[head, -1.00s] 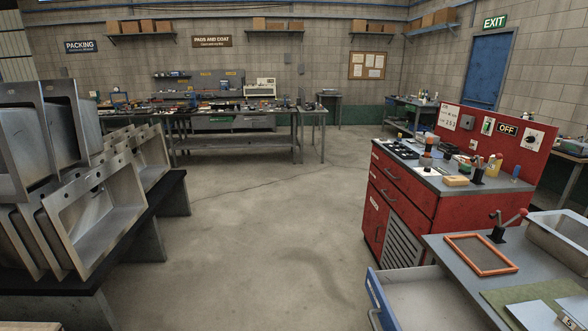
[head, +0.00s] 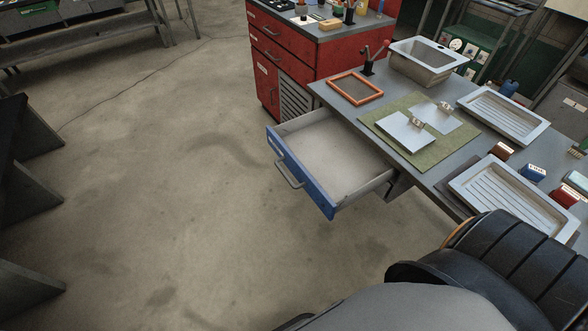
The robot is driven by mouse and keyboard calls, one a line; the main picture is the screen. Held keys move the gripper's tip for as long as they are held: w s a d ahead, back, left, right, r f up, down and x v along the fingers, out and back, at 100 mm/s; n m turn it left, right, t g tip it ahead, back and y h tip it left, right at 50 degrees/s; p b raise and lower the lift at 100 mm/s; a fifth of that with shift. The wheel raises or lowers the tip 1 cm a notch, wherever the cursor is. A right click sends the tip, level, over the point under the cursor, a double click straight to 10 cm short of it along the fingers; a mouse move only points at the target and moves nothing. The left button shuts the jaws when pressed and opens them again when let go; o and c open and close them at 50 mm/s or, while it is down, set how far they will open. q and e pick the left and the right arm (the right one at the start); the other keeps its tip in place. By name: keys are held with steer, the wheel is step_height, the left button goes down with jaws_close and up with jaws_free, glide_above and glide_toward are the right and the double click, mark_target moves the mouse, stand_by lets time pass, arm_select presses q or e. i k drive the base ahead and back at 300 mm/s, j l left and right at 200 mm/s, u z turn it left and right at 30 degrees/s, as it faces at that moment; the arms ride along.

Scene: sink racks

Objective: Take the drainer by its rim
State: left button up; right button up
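Two pale, ribbed, shallow trays with raised rims lie on the grey workbench at the right of the head view. They look like drainers. One is the farther tray (head: 505,114), fully visible. The other is the nearer tray (head: 508,198), whose lower part is hidden behind my dark arm at the bottom right. I cannot tell which one the task names. Neither of my grippers shows in this view, and nothing is seen touching the visible rims.
A blue-fronted drawer (head: 305,176) stands pulled out, empty. The bench also holds a sink basin (head: 428,62), an orange frame (head: 355,88), a green mat (head: 452,149) with metal plates, and small labelled blocks (head: 533,173).

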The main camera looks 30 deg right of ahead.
mark_target(490, 184)
steer(key=z, duration=2.75)
